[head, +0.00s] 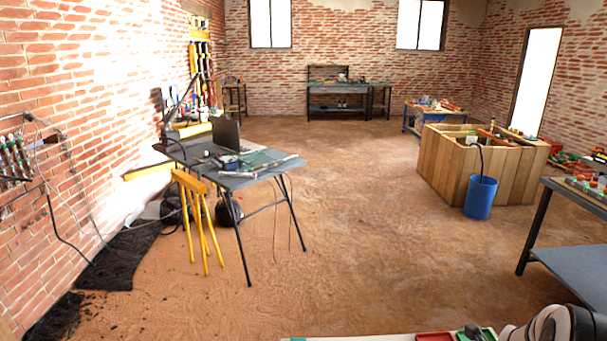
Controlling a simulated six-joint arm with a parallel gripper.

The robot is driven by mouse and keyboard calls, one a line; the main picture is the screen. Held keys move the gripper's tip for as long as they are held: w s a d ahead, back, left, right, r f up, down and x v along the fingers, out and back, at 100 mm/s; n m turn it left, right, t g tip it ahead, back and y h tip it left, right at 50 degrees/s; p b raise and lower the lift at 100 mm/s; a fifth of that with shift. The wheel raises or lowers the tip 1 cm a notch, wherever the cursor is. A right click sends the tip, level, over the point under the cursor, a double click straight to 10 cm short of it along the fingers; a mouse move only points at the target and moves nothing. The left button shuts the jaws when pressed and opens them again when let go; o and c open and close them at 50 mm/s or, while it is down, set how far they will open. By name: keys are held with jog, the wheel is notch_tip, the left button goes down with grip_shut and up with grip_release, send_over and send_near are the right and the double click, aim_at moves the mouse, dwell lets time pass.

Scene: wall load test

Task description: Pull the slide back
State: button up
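I cannot make out a slide in the head view. A pale surface (340,339) shows at the bottom edge, with a red tray (434,337) and a green tray (487,334) on it. A small dark object (473,331) lies at the green tray; what it is I cannot tell. A rounded white and black form at the bottom right corner looks like part of my arm. My gripper does not show.
A dark table (235,180) with a laptop (226,134) stands left of centre, beside a yellow sawhorse (190,181). A wooden crate (470,178), a blue bucket (480,198) and a grey workbench (570,266) stand right. The floor between is clear.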

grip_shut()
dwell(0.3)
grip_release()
